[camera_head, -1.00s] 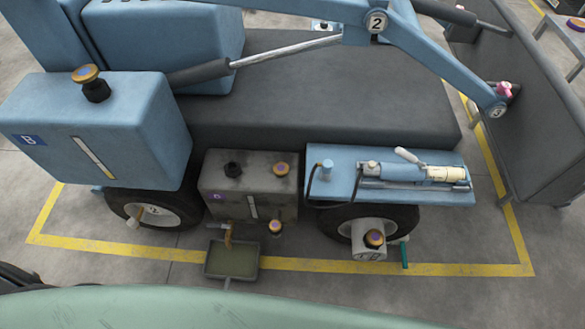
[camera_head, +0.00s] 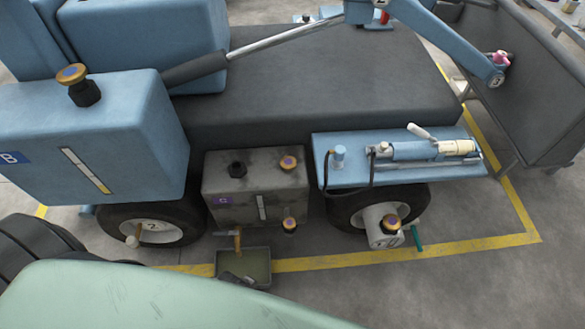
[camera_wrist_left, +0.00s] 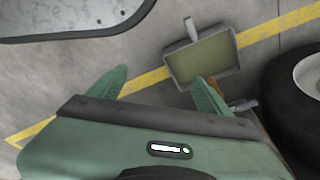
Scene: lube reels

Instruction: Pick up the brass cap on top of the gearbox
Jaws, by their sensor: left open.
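The grey, grimy gearbox (camera_head: 235,195) with a purple label stands low in front of the vehicle's dark deck. A brass cap (camera_head: 288,163) with a purple centre sits on its top, right of a black neck (camera_head: 237,169) that has no cap on it. My left gripper (camera_wrist_left: 160,90) shows in the left wrist view, its green fingers apart and nothing between them but floor. The gearbox's brass cap is not visible in that view. My right gripper is not in view.
A drip tray (camera_head: 220,268) lies on the floor before the gearbox, also in the left wrist view (camera_wrist_left: 170,68). Other brass caps are on the blue tank (camera_head: 72,75), low by the gearbox front (camera_head: 290,226) and by the right wheel (camera_head: 391,224). A blue pump shelf (camera_head: 335,178) stands right of the gearbox.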

